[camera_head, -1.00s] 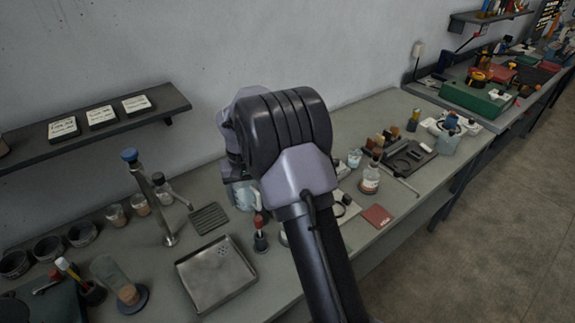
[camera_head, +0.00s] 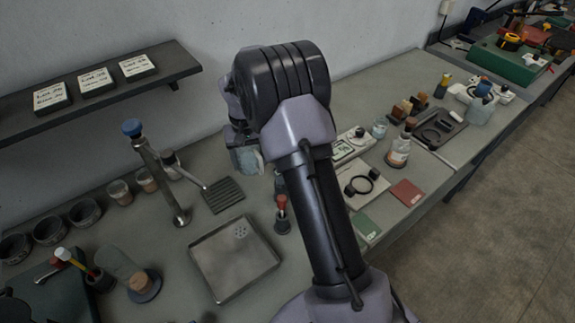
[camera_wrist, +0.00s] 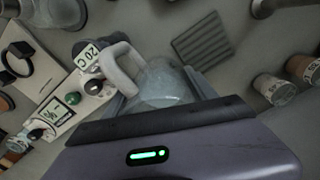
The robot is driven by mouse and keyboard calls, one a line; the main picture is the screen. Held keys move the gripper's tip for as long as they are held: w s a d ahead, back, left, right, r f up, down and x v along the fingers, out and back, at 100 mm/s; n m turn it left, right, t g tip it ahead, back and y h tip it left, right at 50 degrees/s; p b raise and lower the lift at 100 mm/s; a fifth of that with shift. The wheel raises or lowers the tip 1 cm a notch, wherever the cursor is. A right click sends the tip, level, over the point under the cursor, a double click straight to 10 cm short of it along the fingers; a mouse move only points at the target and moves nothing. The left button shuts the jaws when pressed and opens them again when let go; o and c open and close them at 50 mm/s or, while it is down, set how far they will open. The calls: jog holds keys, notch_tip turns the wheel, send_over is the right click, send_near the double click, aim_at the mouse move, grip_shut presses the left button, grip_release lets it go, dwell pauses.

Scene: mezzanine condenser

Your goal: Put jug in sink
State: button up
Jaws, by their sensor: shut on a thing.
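The jug (camera_wrist: 165,85) is a translucent grey-blue vessel with a pale handle. In the wrist view it sits between the fingers of my gripper (camera_wrist: 160,98), which is shut on it. In the head view the jug (camera_head: 246,160) shows partly below my wrist, above the bench behind the sink; the wrist hides the rest of it. The sink (camera_head: 234,258) is a shallow square metal basin set in the bench, with a drain at its upper right. It is empty.
A tall blue-topped tap (camera_head: 155,172) stands left of the sink. A ribbed drain mat (camera_head: 223,195) lies behind it. A red-topped tool in a holder (camera_head: 282,213) stands close to the sink's right. Glass jars and a bottle (camera_head: 398,150) stand further right.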

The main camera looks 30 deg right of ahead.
aim_at(254, 188)
notch_tip(254, 188, down, 10)
jog(key=shift+r+b, duration=0.1)
jog(key=shift+b, duration=1.15)
jog(key=o, duration=1.5)
jog(key=shift+c, duration=0.2)
